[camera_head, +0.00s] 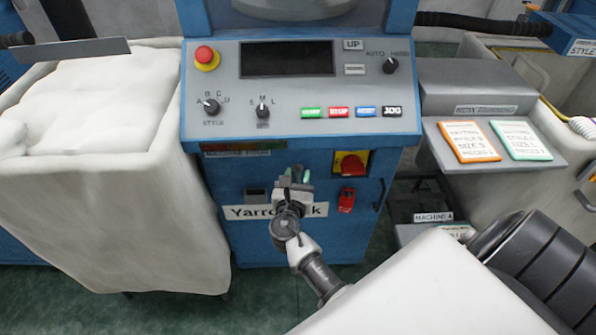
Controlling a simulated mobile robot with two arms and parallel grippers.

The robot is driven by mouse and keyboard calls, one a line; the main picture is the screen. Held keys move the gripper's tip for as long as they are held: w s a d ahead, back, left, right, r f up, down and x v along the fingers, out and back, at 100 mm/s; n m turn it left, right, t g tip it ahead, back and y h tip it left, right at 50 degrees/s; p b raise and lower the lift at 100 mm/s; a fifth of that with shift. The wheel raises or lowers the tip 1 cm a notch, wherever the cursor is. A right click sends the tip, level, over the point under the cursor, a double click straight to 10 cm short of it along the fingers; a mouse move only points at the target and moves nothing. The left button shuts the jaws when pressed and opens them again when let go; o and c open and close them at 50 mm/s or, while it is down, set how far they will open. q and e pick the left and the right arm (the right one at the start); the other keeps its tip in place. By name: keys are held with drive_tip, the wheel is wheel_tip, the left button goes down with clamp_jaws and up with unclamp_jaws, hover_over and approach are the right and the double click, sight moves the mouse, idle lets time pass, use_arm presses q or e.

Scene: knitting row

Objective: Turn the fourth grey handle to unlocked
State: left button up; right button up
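My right gripper (293,180) is in front of the blue machine's (240,235) lower front panel, at the label "Yarn... k" (250,212), and covers the middle of its lettering. Small greenish-grey parts show at its tips; I cannot tell whether they are fingers or something on the panel. Whether it is open or touching anything is unclear. I cannot make out a grey handle or a row of them; the gripper and wrist hide that part of the panel. My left gripper is not in view.
Above is a sloped control panel (215,85) with a red button (205,57), dark knobs and several coloured buttons. A red-yellow switch (352,164) and a red handle (346,200) are right of the gripper. A white cloth-filled bin (110,205) stands left, a grey side table (450,160) right.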

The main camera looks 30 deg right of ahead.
drive_tip(key=shift+x, duration=0.9)
drive_tip(key=shift+c, duration=0.3)
clamp_jaws()
